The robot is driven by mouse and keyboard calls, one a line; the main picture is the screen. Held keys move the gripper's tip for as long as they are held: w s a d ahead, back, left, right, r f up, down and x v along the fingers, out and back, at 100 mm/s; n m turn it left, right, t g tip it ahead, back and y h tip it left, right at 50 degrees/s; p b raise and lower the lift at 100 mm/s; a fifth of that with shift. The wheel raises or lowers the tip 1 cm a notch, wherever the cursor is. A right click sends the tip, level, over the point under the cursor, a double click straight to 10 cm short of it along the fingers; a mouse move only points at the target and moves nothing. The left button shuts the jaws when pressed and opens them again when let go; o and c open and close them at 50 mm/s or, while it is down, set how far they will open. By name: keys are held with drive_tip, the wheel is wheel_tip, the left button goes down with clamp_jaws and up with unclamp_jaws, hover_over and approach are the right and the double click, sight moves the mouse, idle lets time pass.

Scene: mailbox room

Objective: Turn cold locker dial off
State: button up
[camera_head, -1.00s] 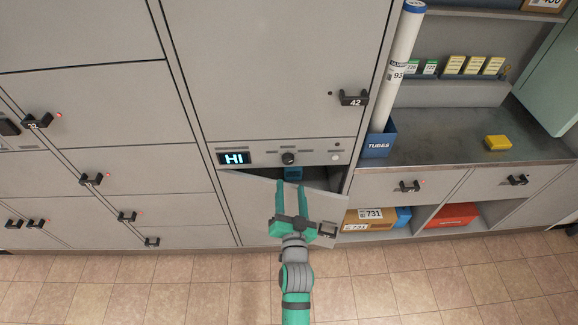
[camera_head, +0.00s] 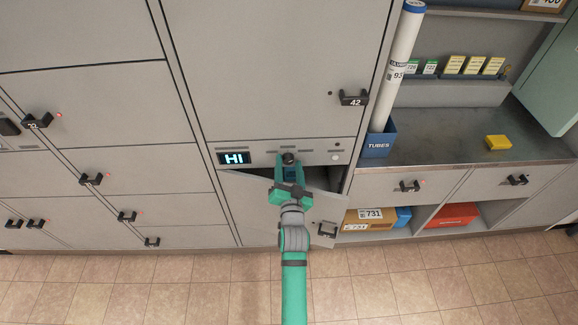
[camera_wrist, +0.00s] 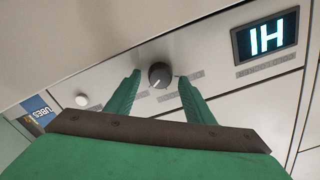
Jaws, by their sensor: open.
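The cold locker dial (camera_head: 289,157) is a dark round knob on the grey control panel between a lit display and a white button. It shows in the wrist view (camera_wrist: 160,75) with a light pointer mark near its lower edge. My green gripper (camera_head: 289,161) is open at the panel. In the wrist view its fingertips (camera_wrist: 160,77) lie either side of the dial, with gaps between them and the knob.
Below the panel, a locker door (camera_head: 270,210) hangs ajar with a dark opening behind its top. A round white button (camera_head: 336,157) sits right of the dial. A blue tubes bin (camera_head: 379,140) stands on the counter at right. The tiled floor in front is clear.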

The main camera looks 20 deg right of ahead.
drive_tip(key=c, duration=1)
drive_tip(key=shift+n, duration=0.3)
drive_tip(key=n, duration=0.4)
drive_tip(key=shift+a+n, duration=0.15)
drive_tip(key=shift+n, duration=0.15)
drive_tip(key=n, duration=0.5)
drive_tip(key=shift+a+n, duration=0.1)
drive_tip(key=shift+n, duration=0.2)
drive_tip(key=n, duration=0.6)
drive_tip(key=shift+a, duration=0.1)
drive_tip(key=n, duration=0.7)
drive_tip(key=shift+f, duration=0.15)
